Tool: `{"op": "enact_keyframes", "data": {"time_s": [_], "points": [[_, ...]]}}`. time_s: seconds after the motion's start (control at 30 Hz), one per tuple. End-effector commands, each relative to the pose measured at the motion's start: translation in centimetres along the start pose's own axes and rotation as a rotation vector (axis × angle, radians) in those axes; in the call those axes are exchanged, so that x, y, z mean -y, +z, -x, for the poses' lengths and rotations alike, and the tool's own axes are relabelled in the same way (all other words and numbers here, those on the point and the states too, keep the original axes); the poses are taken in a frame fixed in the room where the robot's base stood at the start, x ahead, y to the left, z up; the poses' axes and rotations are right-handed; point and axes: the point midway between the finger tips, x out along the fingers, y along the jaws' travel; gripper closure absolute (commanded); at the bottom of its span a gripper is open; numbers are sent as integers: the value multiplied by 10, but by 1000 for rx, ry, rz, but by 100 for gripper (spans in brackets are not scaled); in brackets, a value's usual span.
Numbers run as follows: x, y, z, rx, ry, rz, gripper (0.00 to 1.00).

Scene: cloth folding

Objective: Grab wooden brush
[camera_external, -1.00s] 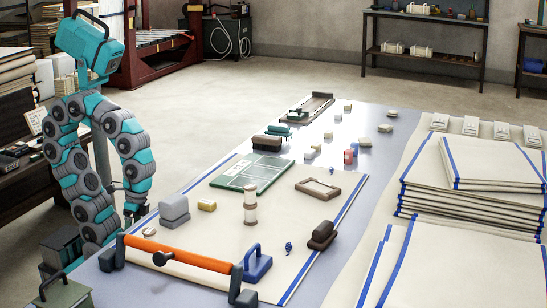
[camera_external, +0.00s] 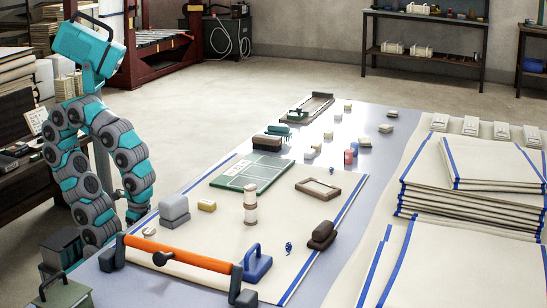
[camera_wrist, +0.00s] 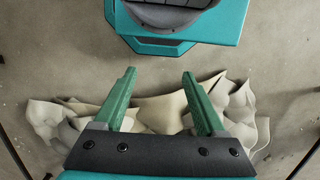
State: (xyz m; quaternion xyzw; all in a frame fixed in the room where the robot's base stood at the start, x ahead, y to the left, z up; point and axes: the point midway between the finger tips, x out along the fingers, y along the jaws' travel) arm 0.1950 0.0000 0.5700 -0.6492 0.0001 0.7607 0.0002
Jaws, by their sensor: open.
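A dark brown brush-like block (camera_external: 322,235) lies on the near right part of the cloth, close to its blue stripe. A second brown block with a dark lower part (camera_external: 267,141) lies farther back by the green board; I cannot tell for certain which is the wooden brush. My gripper (camera_external: 135,214) hangs low at the table's left edge, apart from both. In the wrist view, my gripper (camera_wrist: 158,92) shows two green fingers spread apart with nothing between them. No brush shows there.
On the cloth (camera_external: 180,250) stand an orange bar (camera_external: 178,252), a blue-handled tool (camera_external: 257,263), grey blocks (camera_external: 174,210), a spool (camera_external: 250,205) and a wooden frame (camera_external: 318,188). Folded cloth stacks (camera_external: 470,250) fill the right. Crumpled cloth (camera_wrist: 160,110) lies below my gripper on the floor.

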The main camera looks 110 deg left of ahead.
Motion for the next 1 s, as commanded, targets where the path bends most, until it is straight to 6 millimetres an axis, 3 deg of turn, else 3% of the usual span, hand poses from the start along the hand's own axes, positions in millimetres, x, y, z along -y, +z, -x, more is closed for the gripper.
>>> {"op": "enact_keyframes", "data": {"time_s": [0.07,0.2,0.47,0.57,0.67,0.8,1.0], "points": [[0,0,0,0,0,0,26],[0,0,0,0,0,0,10],[2,-1,0,-1,-3,2,10],[16,-7,3,-16,-31,10,10],[50,-19,9,-47,-101,24,10],[124,-33,27,-90,-256,34,10],[218,-37,59,-104,-469,10,10]]}}
